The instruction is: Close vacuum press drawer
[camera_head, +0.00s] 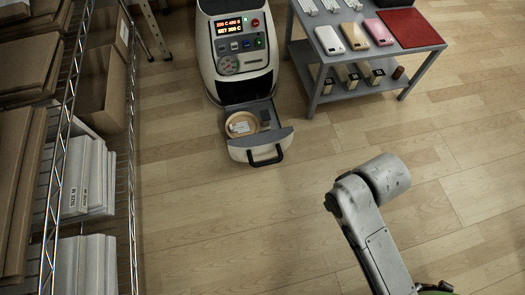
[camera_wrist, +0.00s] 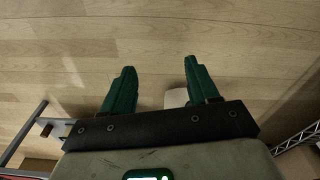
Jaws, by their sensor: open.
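The vacuum press (camera_head: 238,45) is a white and dark machine with a red lit display, standing on the floor at the top of the head view. Its drawer (camera_head: 268,140) is pulled out at the base, with a black handle (camera_head: 265,157) on its pale curved front. A round tan dish and small items lie in the drawer. My gripper (camera_wrist: 159,65) shows in the wrist view with two green fingers spread apart, nothing between their tips, over wooden floor. A pale object (camera_wrist: 176,97) is partly hidden behind the right finger; I cannot tell what it is.
A grey table (camera_head: 420,52) with phone cases and a red mat stands right of the press, with items on its lower shelf. A wire rack (camera_head: 131,180) with boxes and packs lines the left. The wooden floor in front of the drawer is clear.

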